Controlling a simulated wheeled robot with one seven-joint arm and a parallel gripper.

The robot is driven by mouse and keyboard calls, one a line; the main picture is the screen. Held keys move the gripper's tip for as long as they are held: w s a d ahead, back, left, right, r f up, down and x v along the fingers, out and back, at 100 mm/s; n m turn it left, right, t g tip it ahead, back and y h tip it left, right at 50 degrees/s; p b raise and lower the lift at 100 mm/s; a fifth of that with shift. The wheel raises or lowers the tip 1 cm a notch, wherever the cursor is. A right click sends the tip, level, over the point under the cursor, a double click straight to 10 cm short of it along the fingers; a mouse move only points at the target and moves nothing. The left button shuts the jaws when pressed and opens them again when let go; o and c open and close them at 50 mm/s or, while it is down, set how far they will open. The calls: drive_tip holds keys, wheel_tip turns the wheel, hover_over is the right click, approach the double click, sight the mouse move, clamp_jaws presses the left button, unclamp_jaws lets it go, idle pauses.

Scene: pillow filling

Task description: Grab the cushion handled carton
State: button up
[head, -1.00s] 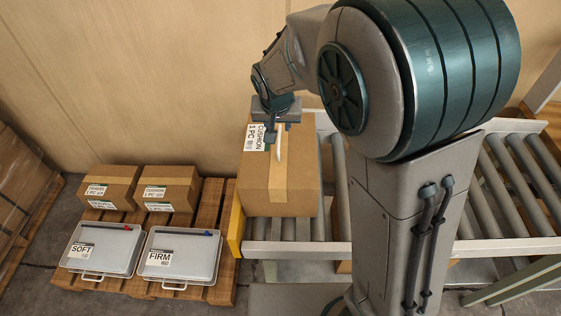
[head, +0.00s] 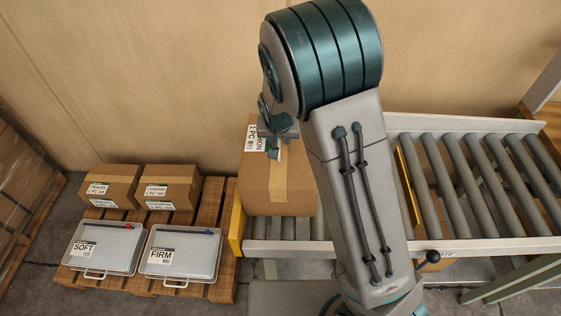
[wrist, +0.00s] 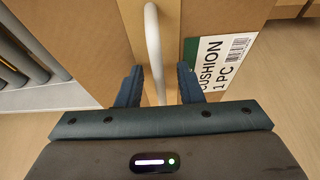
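The cushion carton (head: 262,196) is a brown box with a tape strip and a white label, standing at the left end of the roller conveyor. The wrist view shows its CUSHION 1 PC label (wrist: 225,65) and its white handle (wrist: 153,40) on top. My gripper (head: 273,151) is over the carton's top. In the wrist view my gripper (wrist: 160,78) is open, with one dark finger on each side of the handle and gaps between. In the head view my arm hides the carton's right part and the handle.
Roller conveyor (head: 437,170) runs right, with a yellow stop (head: 237,228) at its left end. A wooden pallet (head: 222,255) at left holds two small cartons (head: 109,187) (head: 168,187), a SOFT case (head: 107,240) and a FIRM case (head: 190,250).

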clamp_jaws()
drive_tip(key=shift+r, duration=0.1)
idle(1.3)
